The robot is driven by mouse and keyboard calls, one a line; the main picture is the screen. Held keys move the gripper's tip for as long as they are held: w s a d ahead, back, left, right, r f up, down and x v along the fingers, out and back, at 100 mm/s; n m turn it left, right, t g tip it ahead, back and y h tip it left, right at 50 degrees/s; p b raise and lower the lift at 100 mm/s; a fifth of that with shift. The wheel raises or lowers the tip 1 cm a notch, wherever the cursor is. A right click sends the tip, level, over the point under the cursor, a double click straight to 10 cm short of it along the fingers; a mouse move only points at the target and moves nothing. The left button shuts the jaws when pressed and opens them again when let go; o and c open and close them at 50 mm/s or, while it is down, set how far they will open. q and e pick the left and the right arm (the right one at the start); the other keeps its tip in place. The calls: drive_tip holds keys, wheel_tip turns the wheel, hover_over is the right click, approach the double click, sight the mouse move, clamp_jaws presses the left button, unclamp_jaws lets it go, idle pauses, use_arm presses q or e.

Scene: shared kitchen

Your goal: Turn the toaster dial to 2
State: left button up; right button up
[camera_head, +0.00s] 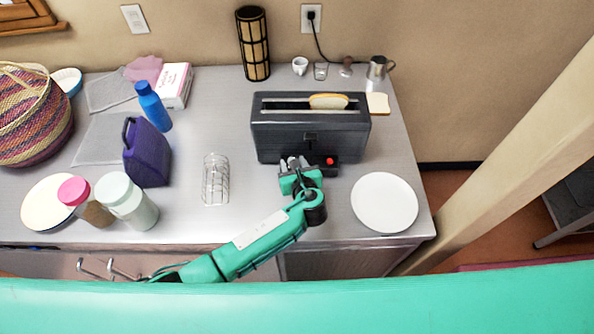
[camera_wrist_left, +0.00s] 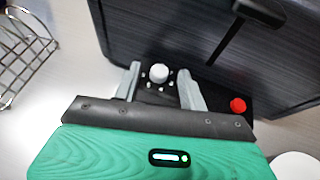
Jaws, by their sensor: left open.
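The dark grey toaster (camera_head: 265,130) stands on the metal counter, with a slice of bread (camera_head: 328,101) in its long slot. In the left wrist view the toaster (camera_wrist_left: 180,40) fills the top. Its dial (camera_wrist_left: 159,73) is a small white knob ringed by white dots. A red button (camera_wrist_left: 238,105) is to the right of it and also shows in the head view (camera_head: 330,161). My left gripper (camera_head: 295,162) is at the toaster's front. In the wrist view its open fingers (camera_wrist_left: 158,88) are on either side of the dial, apart from it. The dial's setting cannot be read.
A wire rack (camera_head: 216,180) stands left of my left gripper, and a white plate (camera_head: 385,203) lies to the right. A purple jug (camera_head: 147,155), blue bottle (camera_head: 153,107) and jars (camera_head: 127,200) are further left. Cups and a steel pitcher (camera_head: 377,70) stand behind the toaster.

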use_arm(q)
drive_tip(key=b+v, duration=0.3)
drive_tip(key=v, duration=1)
drive_tip(key=shift+s+b, duration=0.35)
